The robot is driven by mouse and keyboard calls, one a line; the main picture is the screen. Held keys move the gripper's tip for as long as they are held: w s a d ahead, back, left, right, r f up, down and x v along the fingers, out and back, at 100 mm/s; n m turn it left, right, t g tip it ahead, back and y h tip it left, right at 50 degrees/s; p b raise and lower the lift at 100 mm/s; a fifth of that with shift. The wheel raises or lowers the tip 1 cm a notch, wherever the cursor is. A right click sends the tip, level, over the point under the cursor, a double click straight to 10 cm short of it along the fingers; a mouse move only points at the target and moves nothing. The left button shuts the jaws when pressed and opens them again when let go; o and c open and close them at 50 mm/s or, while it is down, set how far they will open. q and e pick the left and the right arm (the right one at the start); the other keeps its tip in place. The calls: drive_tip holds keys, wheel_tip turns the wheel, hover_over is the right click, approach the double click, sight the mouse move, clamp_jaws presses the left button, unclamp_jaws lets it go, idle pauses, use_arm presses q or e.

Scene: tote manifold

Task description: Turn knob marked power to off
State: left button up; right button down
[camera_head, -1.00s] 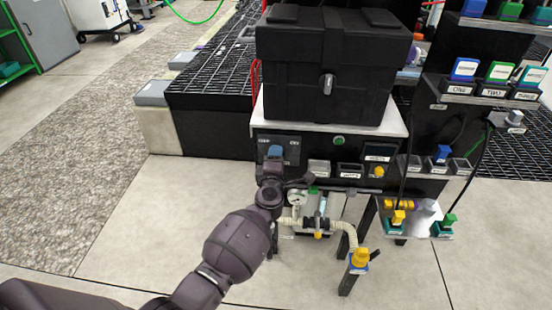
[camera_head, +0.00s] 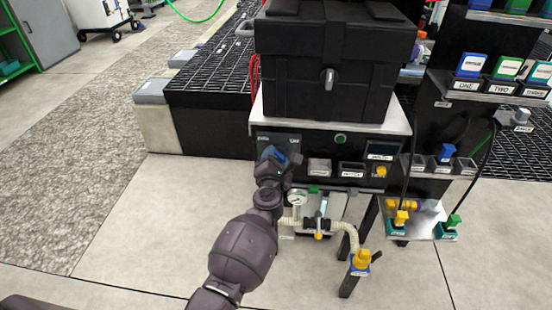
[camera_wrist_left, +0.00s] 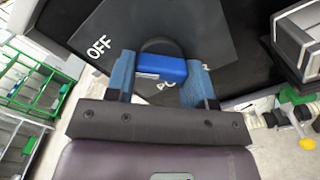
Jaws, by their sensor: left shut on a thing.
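The power knob is a blue bar (camera_wrist_left: 160,68) on a round black base, on a dark panel plate (camera_head: 280,140). In the left wrist view the bar lies between the two blue fingers of my left gripper (camera_wrist_left: 162,78), which is shut on it. White OFF lettering (camera_wrist_left: 99,47) is on the plate at upper left; other lettering is partly hidden behind the knob and a finger. In the head view my left gripper (camera_head: 276,160) is tilted at the knob and hides most of it. My right gripper is not in view.
A black case (camera_head: 335,60) stands on top of the panel unit. A green button (camera_head: 340,139), rocker switches and a yellow knob (camera_head: 381,171) are to the right. A gauge (camera_head: 298,199) and hoses are below. Open floor lies at left.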

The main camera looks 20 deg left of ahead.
use_arm(q)
drive_tip(key=shift+f, duration=0.1)
idle(0.5)
drive_tip(key=o, duration=0.9)
drive_tip(key=p+v, duration=0.1)
drive_tip(key=v, duration=1)
drive_tip(key=shift+w, duration=0.1)
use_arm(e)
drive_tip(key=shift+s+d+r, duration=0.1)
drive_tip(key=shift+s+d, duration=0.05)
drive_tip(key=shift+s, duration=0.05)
